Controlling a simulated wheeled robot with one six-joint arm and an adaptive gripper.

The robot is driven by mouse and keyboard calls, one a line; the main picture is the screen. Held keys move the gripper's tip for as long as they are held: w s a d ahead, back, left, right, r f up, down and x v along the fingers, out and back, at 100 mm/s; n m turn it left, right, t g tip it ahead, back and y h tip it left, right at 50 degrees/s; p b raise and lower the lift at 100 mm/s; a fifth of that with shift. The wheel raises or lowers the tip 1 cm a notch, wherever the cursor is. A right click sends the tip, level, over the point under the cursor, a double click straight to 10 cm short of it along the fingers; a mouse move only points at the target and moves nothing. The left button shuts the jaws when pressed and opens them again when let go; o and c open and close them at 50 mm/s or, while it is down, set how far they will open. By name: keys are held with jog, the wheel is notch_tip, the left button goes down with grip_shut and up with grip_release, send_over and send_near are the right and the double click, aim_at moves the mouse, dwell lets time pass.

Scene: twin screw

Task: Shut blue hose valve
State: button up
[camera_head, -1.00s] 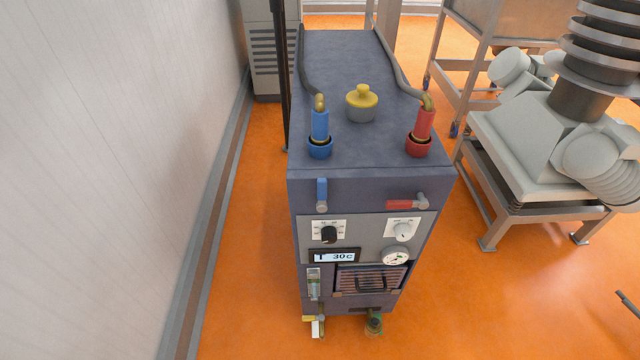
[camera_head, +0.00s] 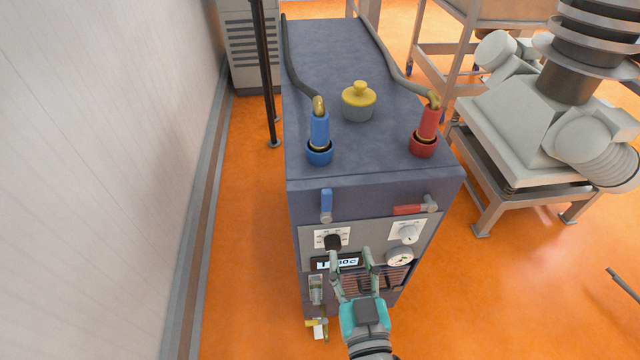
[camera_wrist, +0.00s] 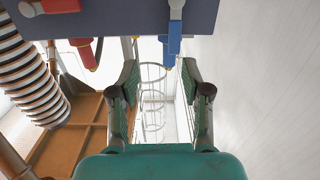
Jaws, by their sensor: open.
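The blue hose valve has a blue lever (camera_head: 326,202) on the upper front of the dark blue cabinet (camera_head: 375,199). The lever stands upright above its grey pivot. In the upside-down wrist view the lever (camera_wrist: 175,32) hangs from the top edge, right of centre. My gripper (camera_head: 351,254) is open and empty in front of the panel, below and slightly right of the lever, and apart from it. In the wrist view its fingers (camera_wrist: 160,72) are spread wide with nothing between. They cover parts of the temperature display (camera_head: 334,263) and lower grille.
A red lever (camera_head: 407,210) lies horizontal right of the blue one. A black knob (camera_head: 333,242), white knob (camera_head: 408,233) and gauge (camera_head: 400,257) sit below. Blue (camera_head: 319,135) and red (camera_head: 427,125) hose connectors stand on top. A white wall (camera_head: 110,150) runs along the left.

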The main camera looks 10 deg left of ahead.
aim_at(327, 196)
jog(key=w+a+r, duration=0.1)
jog(key=w+a, duration=0.1)
jog(key=w, duration=0.2)
jog(key=w+a+r, duration=0.1)
jog(key=w+a, duration=0.1)
jog(key=w, duration=0.2)
jog(key=w+a+r, duration=0.1)
jog(key=w+a, duration=0.1)
jog(key=w, duration=0.2)
jog(key=shift+w+a, duration=0.15)
jog(key=shift+w, duration=0.15)
jog(key=shift+c, duration=0.3)
grip_shut()
